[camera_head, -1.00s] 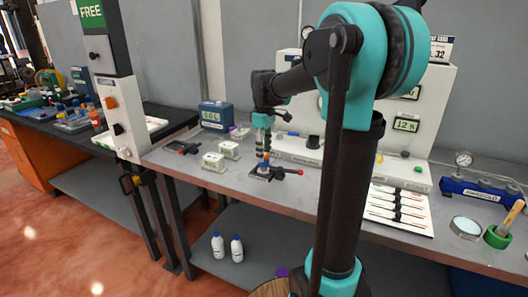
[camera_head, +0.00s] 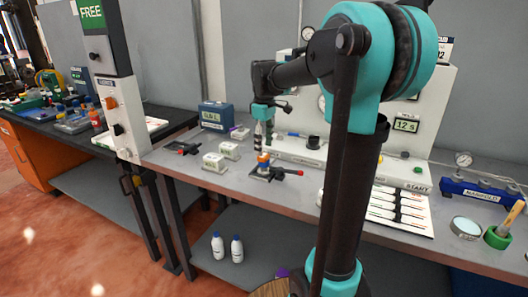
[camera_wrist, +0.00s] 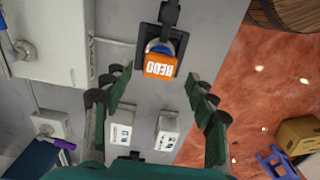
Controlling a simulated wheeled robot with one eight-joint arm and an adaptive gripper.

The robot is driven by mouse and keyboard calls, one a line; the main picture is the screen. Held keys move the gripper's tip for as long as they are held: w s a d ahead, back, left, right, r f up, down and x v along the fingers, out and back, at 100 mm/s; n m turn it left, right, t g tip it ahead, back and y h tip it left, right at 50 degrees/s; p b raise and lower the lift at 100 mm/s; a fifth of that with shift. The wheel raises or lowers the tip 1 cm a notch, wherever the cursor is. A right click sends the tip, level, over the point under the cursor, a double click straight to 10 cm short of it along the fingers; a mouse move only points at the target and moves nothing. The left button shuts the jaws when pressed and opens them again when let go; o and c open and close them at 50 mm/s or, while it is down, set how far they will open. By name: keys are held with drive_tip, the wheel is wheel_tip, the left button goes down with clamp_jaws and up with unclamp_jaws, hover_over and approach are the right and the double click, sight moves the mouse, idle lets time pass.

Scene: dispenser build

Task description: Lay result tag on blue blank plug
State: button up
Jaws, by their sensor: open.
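The result tag is an orange piece lettered REDO (camera_wrist: 160,67). It rests on the blue blank plug (camera_wrist: 156,47), covers much of it, and also shows as an orange spot (camera_head: 263,157) in the head view. The plug sits in a dark clamp fixture (camera_wrist: 178,35) with a red-tipped handle in the head view. My gripper (camera_wrist: 157,80) is open and empty, its fingers spread either side of the tag's line. In the head view my gripper (camera_head: 261,146) hangs just above the tag, apart from it.
Two white boxes (camera_head: 214,162) stand left of the fixture, and another red-handled clamp (camera_head: 183,148) lies farther left. The white tester panel (camera_head: 291,150) rises behind. My arm hides part of the bench. Bare grey bench lies in front.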

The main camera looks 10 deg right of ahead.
sight(264, 156)
wheel_tip(264, 156, up, 9)
idle(0.3)
